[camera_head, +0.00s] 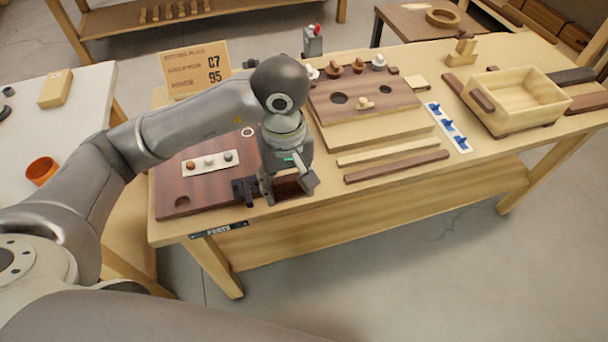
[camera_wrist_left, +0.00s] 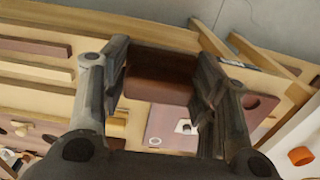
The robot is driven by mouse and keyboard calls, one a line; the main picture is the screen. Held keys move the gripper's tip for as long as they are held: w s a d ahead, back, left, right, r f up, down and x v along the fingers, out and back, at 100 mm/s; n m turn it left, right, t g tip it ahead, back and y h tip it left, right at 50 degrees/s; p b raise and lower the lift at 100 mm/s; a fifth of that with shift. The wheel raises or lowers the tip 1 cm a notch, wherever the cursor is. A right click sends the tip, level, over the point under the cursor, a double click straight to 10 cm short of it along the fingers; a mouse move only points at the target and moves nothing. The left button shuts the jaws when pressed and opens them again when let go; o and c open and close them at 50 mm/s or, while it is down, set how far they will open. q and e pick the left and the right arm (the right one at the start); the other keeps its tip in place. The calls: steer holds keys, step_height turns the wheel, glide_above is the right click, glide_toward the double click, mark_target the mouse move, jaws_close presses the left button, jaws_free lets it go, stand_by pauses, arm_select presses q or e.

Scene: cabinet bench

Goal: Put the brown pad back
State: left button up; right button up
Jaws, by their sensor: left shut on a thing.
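My left gripper (camera_head: 285,190) is over the front edge of the bench, at the right end of a reddish-brown board. In the left wrist view, its fingers (camera_wrist_left: 160,90) are shut on a dark brown block, which looks like the brown pad (camera_wrist_left: 158,85). In the head view the pad is mostly hidden by the fingers. I cannot tell whether the pad touches the board or bench. My right gripper is not in view.
Right of the gripper lie a dark strip (camera_head: 397,166) and a light strip (camera_head: 385,150). Behind them is a brown board with holes (camera_head: 385,105). A wooden crate (camera_head: 510,120) stands at the right. A sign (camera_head: 195,68) stands behind the arm. An orange cup (camera_head: 42,171) is on the left table.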

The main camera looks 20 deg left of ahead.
arm_select(q)
steer(key=w+f, duration=0.2)
steer(key=w, duration=0.1)
steer(key=w+f+p, duration=0.1)
steer(key=w+f, duration=0.2)
steer(key=w, duration=0.1)
steer(key=w+f+p, duration=0.1)
steer(key=w+f, duration=0.1)
steer(key=w, duration=0.2)
steer(key=shift+a+f, duration=0.15)
steer(key=shift+f, duration=0.2)
steer(key=shift+w+f+p, duration=0.3)
steer(key=shift+w+f, duration=0.25)
steer(key=shift+f, duration=0.15)
step_height(320, 180, down, 2)
steer(key=shift+f+p, duration=0.15)
steer(key=shift+p, duration=0.45)
steer(key=shift+f, duration=0.4)
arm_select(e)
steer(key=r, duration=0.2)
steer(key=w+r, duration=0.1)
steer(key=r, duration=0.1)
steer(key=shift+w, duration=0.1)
